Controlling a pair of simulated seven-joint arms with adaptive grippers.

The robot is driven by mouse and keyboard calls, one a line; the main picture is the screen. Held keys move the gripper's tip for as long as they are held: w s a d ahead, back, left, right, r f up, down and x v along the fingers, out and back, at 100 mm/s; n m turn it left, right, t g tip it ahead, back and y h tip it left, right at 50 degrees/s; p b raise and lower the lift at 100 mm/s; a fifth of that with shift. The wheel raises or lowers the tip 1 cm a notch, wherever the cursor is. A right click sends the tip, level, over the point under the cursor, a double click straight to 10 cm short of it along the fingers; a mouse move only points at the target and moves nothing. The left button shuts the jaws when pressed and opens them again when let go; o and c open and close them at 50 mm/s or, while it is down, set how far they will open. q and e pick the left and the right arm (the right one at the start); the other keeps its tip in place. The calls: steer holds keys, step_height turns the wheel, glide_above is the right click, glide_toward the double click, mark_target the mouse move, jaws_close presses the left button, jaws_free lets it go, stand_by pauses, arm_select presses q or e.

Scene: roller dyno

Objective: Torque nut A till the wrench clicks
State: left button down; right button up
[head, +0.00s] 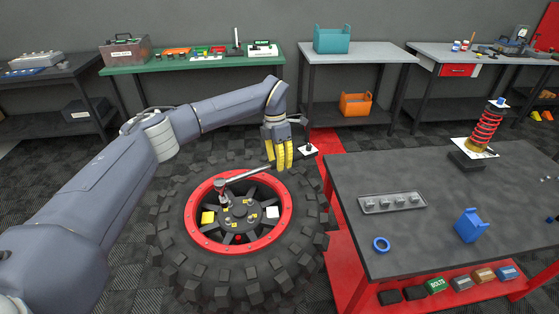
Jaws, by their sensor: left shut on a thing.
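A large black tyre (178,238) with a red-rimmed wheel (284,222) lies flat in the middle of the head view. A wrench (245,174) with a long metal handle reaches across the wheel. Its head stands upright over the left upper part of the hub, where a nut under it is hidden. My left gripper (282,158), with yellow fingers, is shut on the handle's far end near the tyre's upper right edge. Small yellow tags mark the hub, but their letters are too small to read, so I cannot tell which nut is A. My right gripper is not in view.
A dark workbench (420,240) stands right of the tyre, with a metal tray (394,203), a blue ring (381,244), a blue holder (470,226) and a red spring unit (485,128). A green bench (190,66) and grey benches line the back wall.

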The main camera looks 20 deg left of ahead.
arm_select(q)
steer(key=shift+f, duration=4.4)
steer(key=shift+s+d, duration=0.2)
stand_by(0.6)
steer(key=shift+s+d+m, duration=0.4)
steer(key=shift+s+m, duration=0.05)
steer(key=shift+m, duration=0.05)
steer(key=shift+s+d, duration=0.2)
steer(key=shift+s, duration=0.05)
stand_by(0.5)
steer(key=shift+s+d+m, duration=0.25)
steer(key=shift+s+m, duration=0.05)
steer(key=shift+m, duration=0.1)
